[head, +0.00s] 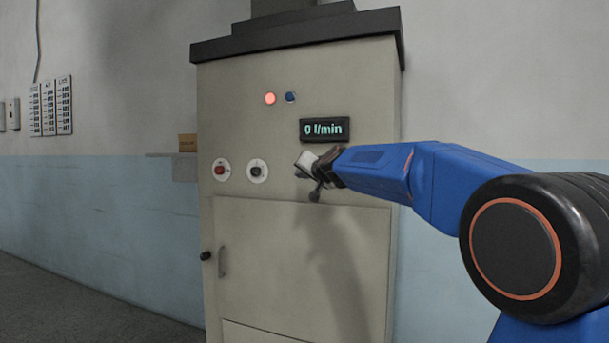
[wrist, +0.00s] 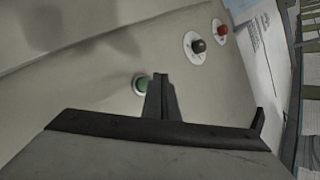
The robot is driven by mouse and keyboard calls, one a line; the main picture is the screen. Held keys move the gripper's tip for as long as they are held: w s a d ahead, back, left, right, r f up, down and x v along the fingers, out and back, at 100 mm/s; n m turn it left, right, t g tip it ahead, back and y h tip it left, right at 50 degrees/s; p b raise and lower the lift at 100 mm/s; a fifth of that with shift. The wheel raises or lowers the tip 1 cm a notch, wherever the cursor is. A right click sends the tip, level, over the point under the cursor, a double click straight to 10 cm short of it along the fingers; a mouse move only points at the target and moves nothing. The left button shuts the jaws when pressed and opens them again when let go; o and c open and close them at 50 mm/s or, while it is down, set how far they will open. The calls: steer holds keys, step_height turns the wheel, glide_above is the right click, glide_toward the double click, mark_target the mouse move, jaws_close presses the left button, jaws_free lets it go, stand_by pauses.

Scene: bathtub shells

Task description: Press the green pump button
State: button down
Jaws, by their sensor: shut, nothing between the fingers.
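The green pump button (wrist: 141,85) shows in the wrist view, on the beige cabinet front, just left of the fingertips. In the head view the button is hidden behind my gripper. My gripper (wrist: 161,78) is shut and empty, its fingers together and pointing at the panel. In the head view my gripper (head: 301,166) is close to the cabinet front (head: 240,140), below the display. I cannot tell whether the fingertips touch the button or the panel.
A black knob (head: 257,171) and a red button (head: 221,170) sit left of my gripper. A display (head: 324,129) reads 0 l/min. Above it are a lit red lamp (head: 270,98) and a dark blue lamp (head: 291,97). A small shelf (head: 185,168) juts out left of the cabinet.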

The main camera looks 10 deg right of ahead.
steer(key=shift+w+d, duration=0.4)
steer(key=shift+w, duration=0.15)
stand_by(1.8)
steer(key=shift+w+d, duration=0.25)
steer(key=shift+w, duration=0.1)
steer(key=shift+w+d, duration=0.2)
steer(key=shift+w, duration=0.15)
stand_by(0.8)
steer(key=shift+s, duration=0.15)
steer(key=shift+s+a, duration=0.45)
steer(key=shift+s, duration=0.1)
stand_by(0.4)
steer(key=s+a, duration=0.1)
steer(key=s, duration=0.1)
steer(key=s+a, duration=0.2)
stand_by(0.4)
